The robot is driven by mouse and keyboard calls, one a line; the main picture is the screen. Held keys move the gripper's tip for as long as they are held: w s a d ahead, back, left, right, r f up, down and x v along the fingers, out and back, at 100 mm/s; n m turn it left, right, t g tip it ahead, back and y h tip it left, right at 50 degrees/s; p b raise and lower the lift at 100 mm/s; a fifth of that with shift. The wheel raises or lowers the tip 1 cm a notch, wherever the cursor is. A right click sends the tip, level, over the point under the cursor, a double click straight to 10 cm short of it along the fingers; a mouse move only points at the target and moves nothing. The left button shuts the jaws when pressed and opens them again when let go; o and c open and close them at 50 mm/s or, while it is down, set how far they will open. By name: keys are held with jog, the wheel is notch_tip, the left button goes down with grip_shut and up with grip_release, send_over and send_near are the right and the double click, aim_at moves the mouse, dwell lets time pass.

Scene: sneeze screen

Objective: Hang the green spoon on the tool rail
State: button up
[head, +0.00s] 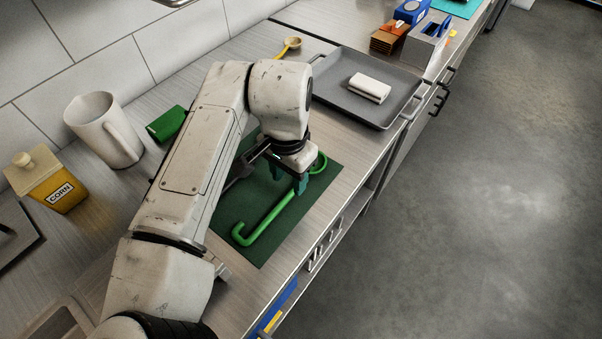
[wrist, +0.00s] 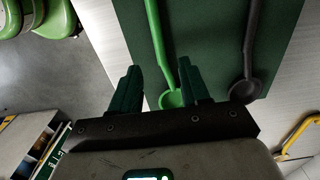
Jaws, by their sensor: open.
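The green spoon (head: 272,214) lies on a dark green mat (head: 258,245), with its hooked handle end toward the lower left in the head view. In the wrist view the spoon's bowl (wrist: 171,99) and handle show between the fingers. My gripper (head: 292,180) is open above the bowl end of the spoon; its two green fingers (wrist: 158,66) are apart, one on each side of it. I cannot tell whether they touch it. I cannot pick out the tool rail for certain; dark hook shapes (head: 441,97) show at the counter's front edge.
A dark spoon (wrist: 243,91) lies beside the green one. A grey tray (head: 340,98) holds a white block (head: 369,88). A yellow-handled ladle (head: 291,44), a green box (head: 166,124), a white pitcher (head: 105,130) and a corn container (head: 52,185) stand toward the wall. Open floor lies right.

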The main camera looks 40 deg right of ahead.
aim_at(290, 194)
jog(key=shift+f+p, duration=0.6)
jog(key=shift+f, duration=2.1)
jog(key=shift+c, duration=0.3)
grip_shut()
